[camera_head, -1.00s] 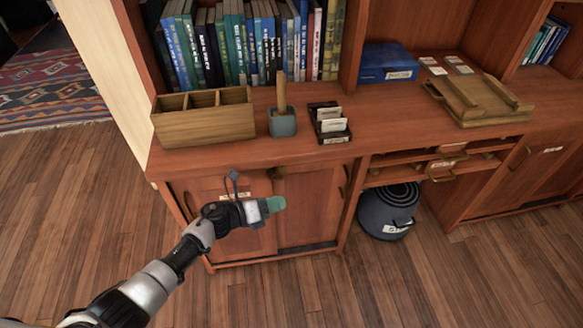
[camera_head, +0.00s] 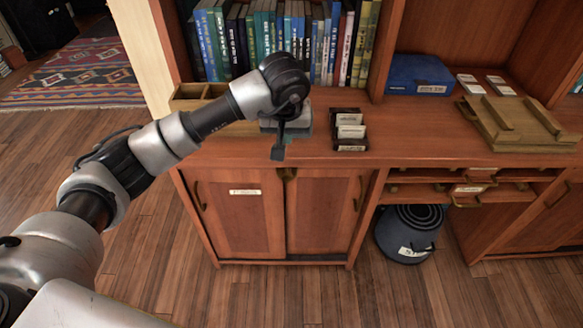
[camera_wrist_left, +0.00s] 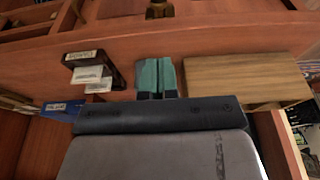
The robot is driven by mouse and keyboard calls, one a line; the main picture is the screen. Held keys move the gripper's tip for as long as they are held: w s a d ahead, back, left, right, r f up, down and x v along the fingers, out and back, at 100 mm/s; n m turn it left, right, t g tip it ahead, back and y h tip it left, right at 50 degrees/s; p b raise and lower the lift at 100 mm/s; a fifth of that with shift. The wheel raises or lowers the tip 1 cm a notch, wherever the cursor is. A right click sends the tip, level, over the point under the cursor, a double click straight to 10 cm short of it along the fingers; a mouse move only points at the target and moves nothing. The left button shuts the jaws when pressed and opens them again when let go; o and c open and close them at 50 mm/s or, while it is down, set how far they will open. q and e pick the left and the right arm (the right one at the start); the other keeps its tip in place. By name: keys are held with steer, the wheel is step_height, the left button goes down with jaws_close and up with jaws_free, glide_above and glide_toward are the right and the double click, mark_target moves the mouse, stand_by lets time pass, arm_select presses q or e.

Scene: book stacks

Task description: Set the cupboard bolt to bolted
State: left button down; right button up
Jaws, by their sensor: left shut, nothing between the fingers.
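The cupboard (camera_head: 285,215) has two wooden doors under the counter, the left one (camera_head: 240,220) with a white label. A small brass piece, apparently the bolt (camera_head: 288,174), sits at the top where the doors meet. It also shows at the top edge of the wrist view (camera_wrist_left: 160,8); its setting is too small to tell. My left gripper (camera_head: 300,122) is over the counter, behind and above the bolt and apart from it, mostly hidden by my wrist. Its teal fingers (camera_wrist_left: 157,76) are shut and empty in the wrist view. My right gripper is out of view.
A card holder (camera_head: 349,130) stands right of my gripper. The wooden organizer (camera_head: 195,95) is at left, partly behind my arm. Books (camera_head: 335,45) stand behind. A wooden tray (camera_head: 515,122) is at right. The floor before the doors is clear.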

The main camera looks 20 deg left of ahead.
mark_target(287, 176)
arm_select(q)
steer(key=x, duration=0.8)
steer(key=p+x, duration=0.1)
steer(key=x, duration=0.3)
steer(key=shift+s+d+f, duration=0.15)
steer(key=shift+s+f, duration=0.15)
steer(key=shift+s, duration=0.05)
steer(key=shift+f, duration=0.75)
steer(key=shift+f, duration=0.1)
step_height(287, 176, down, 3)
steer(key=b, duration=0.3)
steer(key=shift+f+b, duration=0.2)
steer(key=shift+b, duration=0.1)
